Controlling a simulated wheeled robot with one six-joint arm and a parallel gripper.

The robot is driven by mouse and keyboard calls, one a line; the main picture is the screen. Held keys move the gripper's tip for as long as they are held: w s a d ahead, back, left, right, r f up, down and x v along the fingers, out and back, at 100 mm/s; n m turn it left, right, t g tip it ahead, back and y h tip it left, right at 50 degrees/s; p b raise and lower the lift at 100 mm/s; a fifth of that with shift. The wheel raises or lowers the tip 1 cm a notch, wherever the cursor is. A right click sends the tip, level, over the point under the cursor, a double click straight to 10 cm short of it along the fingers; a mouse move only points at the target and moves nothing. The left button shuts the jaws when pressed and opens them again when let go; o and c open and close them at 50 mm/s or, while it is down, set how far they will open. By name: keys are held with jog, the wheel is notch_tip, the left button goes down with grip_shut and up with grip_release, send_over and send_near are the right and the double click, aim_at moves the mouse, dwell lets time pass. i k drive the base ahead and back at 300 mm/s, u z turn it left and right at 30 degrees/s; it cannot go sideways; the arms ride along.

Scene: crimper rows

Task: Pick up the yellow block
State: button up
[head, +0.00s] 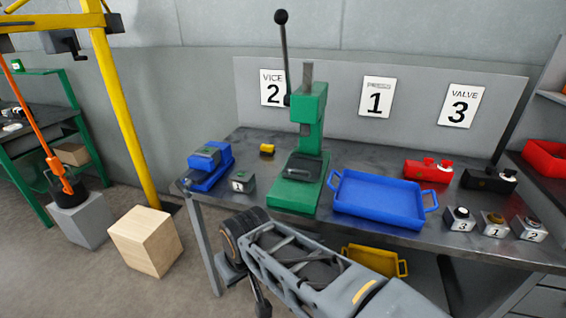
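The yellow block (267,149) is small and sits on the dark workbench top (345,160), toward the back left. It stands to the left of the green press (303,155) and to the right of the blue vice (210,165). Nothing covers it in the head view. My arm reaches in from the bottom edge, low in front of the bench and well apart from the block. I cannot make out my gripper's fingers in this view.
A blue tray (378,218) lies right of the press. Red and black valves (428,170) and several numbered boxes are at the right. A yellow tray (374,261) is below the bench top.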

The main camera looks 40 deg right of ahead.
aim_at(266, 150)
jog(key=u, duration=0.75)
jog(key=i, duration=1.05)
jog(key=z, duration=1.3)
jog(key=i, duration=0.8)
jog(key=z, duration=0.9)
